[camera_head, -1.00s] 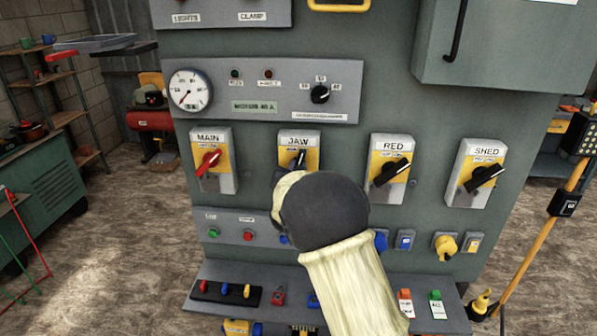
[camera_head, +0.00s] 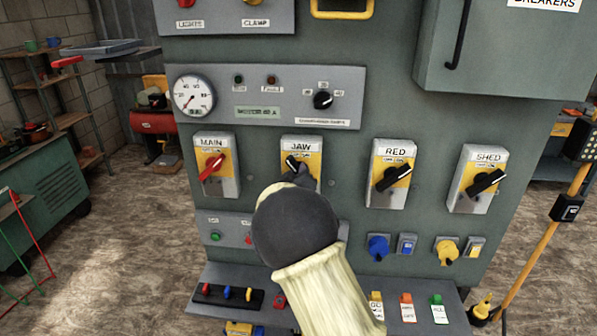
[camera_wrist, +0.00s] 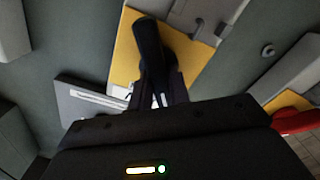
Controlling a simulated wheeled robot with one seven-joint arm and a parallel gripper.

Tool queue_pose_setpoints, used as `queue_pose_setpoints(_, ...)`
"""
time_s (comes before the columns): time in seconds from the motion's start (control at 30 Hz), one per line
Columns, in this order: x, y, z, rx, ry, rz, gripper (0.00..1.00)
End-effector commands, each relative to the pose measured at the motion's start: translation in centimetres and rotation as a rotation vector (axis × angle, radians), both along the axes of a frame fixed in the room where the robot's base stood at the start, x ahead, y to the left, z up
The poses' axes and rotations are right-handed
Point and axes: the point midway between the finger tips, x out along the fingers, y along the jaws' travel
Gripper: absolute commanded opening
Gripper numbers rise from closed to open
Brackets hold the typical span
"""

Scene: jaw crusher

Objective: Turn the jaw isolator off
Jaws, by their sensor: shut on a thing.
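The jaw isolator (camera_head: 303,143) is a grey box with a yellow plate and a black rotary handle (camera_head: 291,162), labelled JAW, on the green panel. Its handle leans to the upper left in the head view. My gripper (camera_head: 300,174) reaches it from below and is shut on the handle. The forearm and round wrist hide the panel below it. In the wrist view the black handle (camera_wrist: 149,45) stands over the yellow plate (camera_wrist: 125,58), with the gripper fingers (camera_wrist: 160,88) around its lower part. The plate's printed marks are too small to read.
The main isolator (camera_head: 213,168) with a red handle is to the left. The red isolator (camera_head: 391,175) and shed isolator (camera_head: 478,180), both with black handles, are to the right. A dial gauge (camera_head: 194,95) and a small selector knob (camera_head: 323,100) sit above.

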Motion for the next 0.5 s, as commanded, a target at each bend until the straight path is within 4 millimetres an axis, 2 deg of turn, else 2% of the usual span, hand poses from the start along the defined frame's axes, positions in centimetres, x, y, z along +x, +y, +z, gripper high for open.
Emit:
queue_pose_setpoints(0.2, 0.02, 0.14, 0.14, -0.114, 0.001, 0.001, 0.0)
queue_pose_setpoints(0.5, 0.04, 0.12, 0.13, -0.168, 0.001, 0.0, 0.0)
